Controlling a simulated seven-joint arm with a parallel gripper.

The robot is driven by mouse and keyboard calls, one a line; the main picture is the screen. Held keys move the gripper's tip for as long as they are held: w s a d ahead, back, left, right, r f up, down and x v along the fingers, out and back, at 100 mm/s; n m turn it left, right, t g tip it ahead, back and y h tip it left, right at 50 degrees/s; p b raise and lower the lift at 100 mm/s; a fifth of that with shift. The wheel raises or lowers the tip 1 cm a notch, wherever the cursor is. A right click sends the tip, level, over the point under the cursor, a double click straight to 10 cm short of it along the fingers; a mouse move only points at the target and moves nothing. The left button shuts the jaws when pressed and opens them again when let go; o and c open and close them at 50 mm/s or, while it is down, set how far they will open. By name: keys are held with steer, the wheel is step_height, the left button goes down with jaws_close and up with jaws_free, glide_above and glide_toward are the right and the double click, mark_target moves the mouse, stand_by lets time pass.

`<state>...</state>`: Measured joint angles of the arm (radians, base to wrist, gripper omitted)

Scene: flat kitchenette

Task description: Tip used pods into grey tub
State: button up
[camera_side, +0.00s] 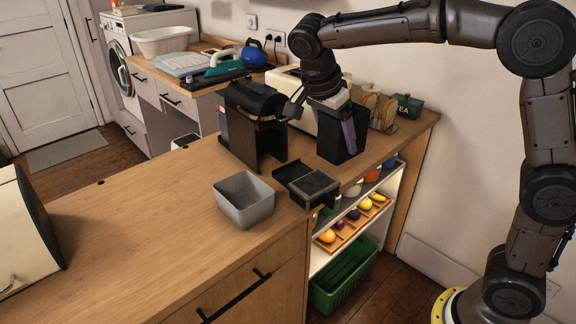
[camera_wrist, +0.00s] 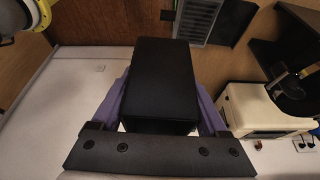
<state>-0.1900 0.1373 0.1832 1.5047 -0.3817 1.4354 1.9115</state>
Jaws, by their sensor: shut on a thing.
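My gripper (camera_side: 348,128), with purple fingers, points down near the right end of the counter. It is shut on a black box-shaped container (camera_side: 335,150), one finger on each side. In the wrist view the black container (camera_wrist: 160,85) fills the middle between the fingers, and its contents do not show. I cannot tell whether it touches the counter. The open grey tub (camera_side: 262,205) stands on the counter to the left and nearer the camera. It looks empty from here. No pods are visible.
A black coffee machine (camera_side: 255,115) stands left of my gripper, with a black drip tray (camera_side: 307,184) in front at the counter edge. A cream toaster (camera_side: 290,88), a rack (camera_side: 385,110) and a green tea tin (camera_side: 407,106) are behind.

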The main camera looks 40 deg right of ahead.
steer(key=shift+w+a+n+t, duration=0.2)
steer(key=shift+w+n+t, duration=0.15)
steer(key=shift+n, duration=0.35)
steer(key=w+a+f+n+t+y, duration=0.1)
steer(key=w+a+f+n, duration=0.1)
steer(key=w+n, duration=0.2)
steer(key=w+a+f+n+t+y, duration=0.1)
steer(key=w+a+f+n+t, duration=0.1)
steer(key=n, duration=0.5)
steer(key=w+a+f+n+t+y, duration=0.1)
steer(key=w+a+f+n+y, duration=0.1)
steer(key=w+a+n, duration=0.2)
steer(key=shift+w+a+f+n, duration=0.1)
steer(key=shift+w+a+n, duration=0.1)
steer(key=shift+w+n, duration=0.8)
steer(key=shift+w+f+m, duration=0.2)
steer(key=shift+f+m, duration=0.1)
steer(key=shift+f, duration=0.1)
steer(key=n+t+h, duration=0.1)
steer(key=n+h, duration=0.1)
steer(key=h, duration=0.5)
steer(key=n+t+h, duration=0.1)
steer(key=n+h, duration=0.1)
steer(key=h, duration=0.4)
steer(key=r+n+t+h, duration=0.1)
steer(key=n+h, duration=0.1)
steer(key=h, duration=0.5)
steer(key=shift+n+t+h, duration=0.25)
steer(key=shift+n+h, duration=0.05)
steer(key=shift+n, duration=0.1)
